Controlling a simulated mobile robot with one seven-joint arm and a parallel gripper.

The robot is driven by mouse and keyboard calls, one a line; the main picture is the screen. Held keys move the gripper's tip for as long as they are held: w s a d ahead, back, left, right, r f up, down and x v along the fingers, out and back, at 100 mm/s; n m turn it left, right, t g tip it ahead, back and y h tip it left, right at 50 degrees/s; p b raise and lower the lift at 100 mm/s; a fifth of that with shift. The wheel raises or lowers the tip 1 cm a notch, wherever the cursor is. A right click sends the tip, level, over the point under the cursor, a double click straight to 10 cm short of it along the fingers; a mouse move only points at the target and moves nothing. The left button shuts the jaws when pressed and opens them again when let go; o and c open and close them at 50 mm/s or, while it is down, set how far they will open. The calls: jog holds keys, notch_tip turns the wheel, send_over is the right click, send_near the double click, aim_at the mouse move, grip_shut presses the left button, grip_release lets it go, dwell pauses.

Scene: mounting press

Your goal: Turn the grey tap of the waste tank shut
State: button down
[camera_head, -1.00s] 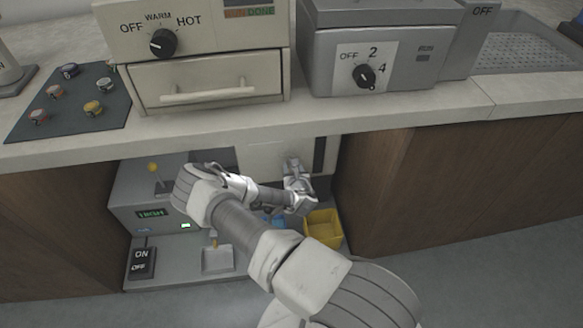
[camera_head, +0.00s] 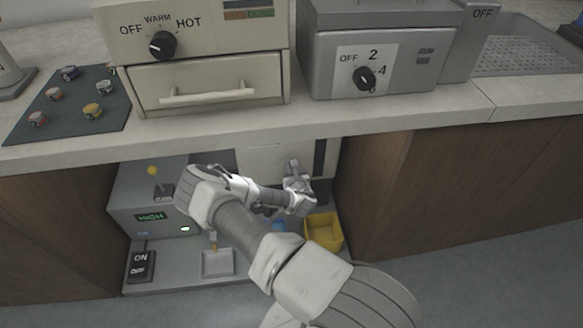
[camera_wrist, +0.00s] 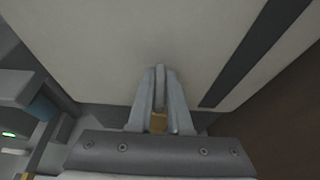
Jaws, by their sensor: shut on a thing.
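The waste tank (camera_head: 262,157) is a pale beige box with a dark upright stripe, under the counter. It fills much of the wrist view (camera_wrist: 110,45). My gripper (camera_head: 294,170) is at its front, with the forearm reaching in from the lower right. In the wrist view my gripper (camera_wrist: 160,95) has its fingers close together around a narrow grey piece, which looks like the handle of the grey tap (camera_wrist: 160,74). The fingers hide most of the tap, so its exact angle and its spout cannot be told.
A yellow bin (camera_head: 324,232) stands on the floor just right of my gripper. A grey unit with a HIGH display (camera_head: 150,217) is at the left in the recess. The counter edge (camera_head: 380,125) hangs above, and a wooden panel (camera_head: 460,180) closes the right side.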

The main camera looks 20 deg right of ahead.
jog(key=shift+a+m+h, duration=0.1)
jog(key=shift+m+h, duration=0.2)
jog(key=shift+a+m+g+h, duration=0.1)
jog(key=shift+m+g+h, duration=0.6)
jog(key=shift+m+h, duration=0.4)
jog(key=shift+m+g+h, duration=2.1)
jog(key=shift+m+h, duration=0.2)
jog(key=shift+m, duration=0.3)
jog(key=m+g+h, duration=0.2)
jog(key=m+g, duration=0.2)
jog(key=shift+w+m+g, duration=0.15)
jog(key=shift+m+g, duration=0.15)
jog(key=shift+g, duration=0.1)
jog(key=shift+m+g, duration=1.6)
jog(key=shift+g, duration=0.2)
jog(key=shift+m+g, duration=0.4)
jog(key=shift+g, duration=0.1)
jog(key=c, duration=0.9)
grip_release()
